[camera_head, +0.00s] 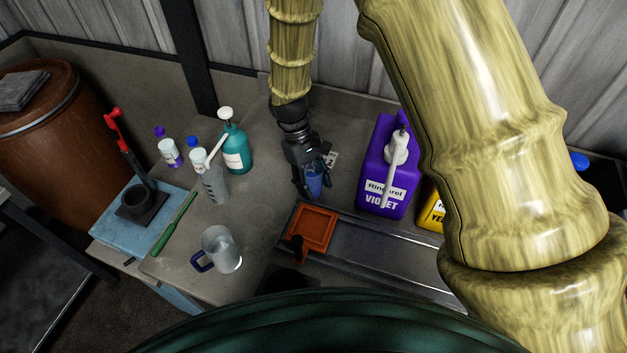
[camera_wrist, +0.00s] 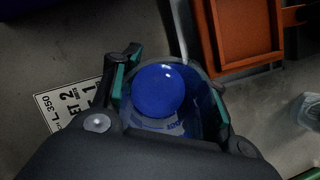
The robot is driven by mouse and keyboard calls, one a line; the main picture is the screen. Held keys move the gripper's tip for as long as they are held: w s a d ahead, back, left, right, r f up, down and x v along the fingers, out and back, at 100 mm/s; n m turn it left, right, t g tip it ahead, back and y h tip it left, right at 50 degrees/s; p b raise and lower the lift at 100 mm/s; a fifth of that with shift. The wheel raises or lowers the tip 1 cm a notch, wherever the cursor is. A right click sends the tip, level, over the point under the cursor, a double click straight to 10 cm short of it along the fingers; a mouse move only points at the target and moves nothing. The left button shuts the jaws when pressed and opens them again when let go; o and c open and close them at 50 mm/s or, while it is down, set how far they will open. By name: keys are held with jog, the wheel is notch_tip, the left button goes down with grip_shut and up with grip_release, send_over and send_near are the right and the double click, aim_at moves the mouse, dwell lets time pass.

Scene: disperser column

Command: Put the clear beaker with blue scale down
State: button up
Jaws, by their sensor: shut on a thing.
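The clear beaker with blue scale (camera_head: 314,183) is between the fingers of my gripper (camera_head: 311,172), near the back of the counter. In the wrist view the beaker (camera_wrist: 206,110) is seen from above, with blue markings on its wall and a round blue area inside. My gripper (camera_wrist: 178,100) is shut on it, one green-edged finger on each side. The beaker looks upright. Its base is hidden, so I cannot tell whether it touches the counter.
A printed label (camera_wrist: 68,104) lies beside the beaker. An orange tray (camera_head: 312,228) is just in front. A purple Violet container (camera_head: 378,172) stands to the right. Bare counter (camera_head: 262,205) lies between.

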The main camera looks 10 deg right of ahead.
jog(key=shift+s+r, duration=0.25)
jog(key=shift+s, duration=0.1)
jog(key=shift+w+f, duration=0.1)
jog(key=shift+f, duration=0.05)
jog(key=o, duration=0.6)
jog(key=shift+w+f, duration=0.1)
jog(key=shift+w, duration=0.05)
jog(key=shift+c, duration=0.2)
jog(key=o, duration=0.3)
jog(key=shift+o, duration=0.5)
